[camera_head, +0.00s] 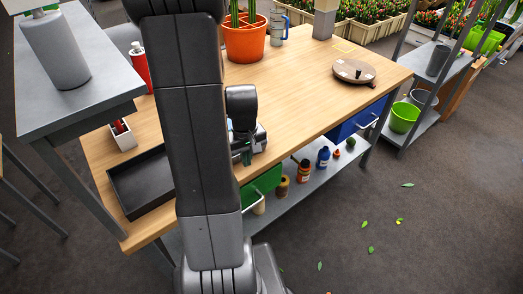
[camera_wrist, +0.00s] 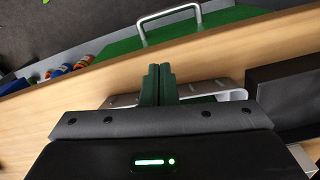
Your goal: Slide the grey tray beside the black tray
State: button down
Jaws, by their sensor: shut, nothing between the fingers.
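The black tray (camera_head: 140,183) lies on the wooden table at its left end, partly behind my arm. It also shows at the right of the wrist view (camera_wrist: 290,85). The grey tray (camera_wrist: 222,90) shows in the wrist view behind and beside my fingers, to the left of the black tray with a gap between them. Most of it is hidden by my gripper body. My gripper (camera_wrist: 157,72) has its dark green fingers closed together, with nothing between them. In the head view my gripper (camera_head: 246,157) is low over the table's front part; whether it touches the grey tray is unclear.
An orange pot (camera_head: 245,40), a blue-grey mug (camera_head: 278,28) and a round wooden turntable (camera_head: 353,71) stand farther back on the table. A white box (camera_head: 121,138) and red bottle (camera_head: 139,68) are at the left. A green drawer (camera_head: 262,185) is below the front edge.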

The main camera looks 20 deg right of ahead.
jog(key=f, duration=0.3)
jog(key=shift+a+f, duration=0.1)
jog(key=shift+a, duration=0.2)
jog(key=w, duration=0.3)
jog(key=shift+a+f+p, duration=0.2)
jog(key=shift+f+p, duration=0.05)
jog(key=shift+p, duration=0.15)
jog(key=shift+w, duration=0.55)
jog(key=shift+w+a, duration=0.2)
jog(key=shift+w, duration=0.75)
